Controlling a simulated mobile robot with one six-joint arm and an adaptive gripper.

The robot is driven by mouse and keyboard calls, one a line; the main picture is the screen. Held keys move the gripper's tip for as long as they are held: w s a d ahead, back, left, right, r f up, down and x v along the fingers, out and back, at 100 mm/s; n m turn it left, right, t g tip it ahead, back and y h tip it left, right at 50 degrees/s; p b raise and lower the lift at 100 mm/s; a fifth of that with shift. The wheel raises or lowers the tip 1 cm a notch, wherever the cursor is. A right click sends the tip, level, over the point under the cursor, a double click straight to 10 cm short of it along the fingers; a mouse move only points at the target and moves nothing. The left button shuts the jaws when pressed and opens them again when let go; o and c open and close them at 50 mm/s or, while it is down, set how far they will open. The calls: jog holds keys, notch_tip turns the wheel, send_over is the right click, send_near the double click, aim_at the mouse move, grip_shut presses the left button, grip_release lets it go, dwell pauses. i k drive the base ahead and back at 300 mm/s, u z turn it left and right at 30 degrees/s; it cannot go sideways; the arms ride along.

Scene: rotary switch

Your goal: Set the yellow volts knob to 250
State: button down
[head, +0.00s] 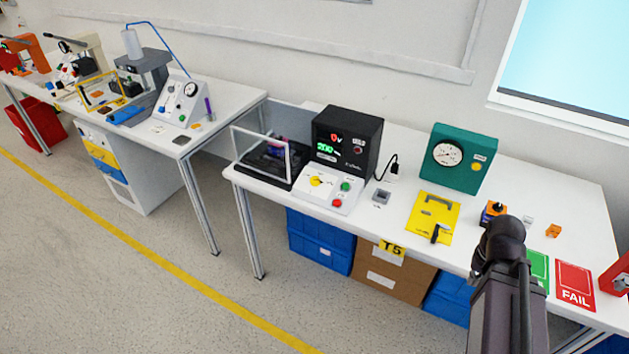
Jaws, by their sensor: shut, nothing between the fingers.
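The yellow knob (316,181) is on the left part of a white sloped control panel (340,203), at the front of a black tester box (352,140) on the middle bench. Its pointer and scale marks are too small to read. The box shows a red figure that looks like 0 V and a green figure that looks like 200. A green button (345,187) and a red button (337,203) sit right of the knob. Part of my dark arm rises at the lower right, well away from the panel. I cannot make out my gripper.
A clear-framed guard (262,150) stands left of the box. A red FAIL card (575,285) lies at the far right. The floor in front is open.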

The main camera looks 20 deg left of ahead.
aim_at(314, 181)
jog(key=k, duration=1.3)
jog(key=u, duration=0.45)
jog(key=i, duration=1.55)
jog(key=z, duration=0.4)
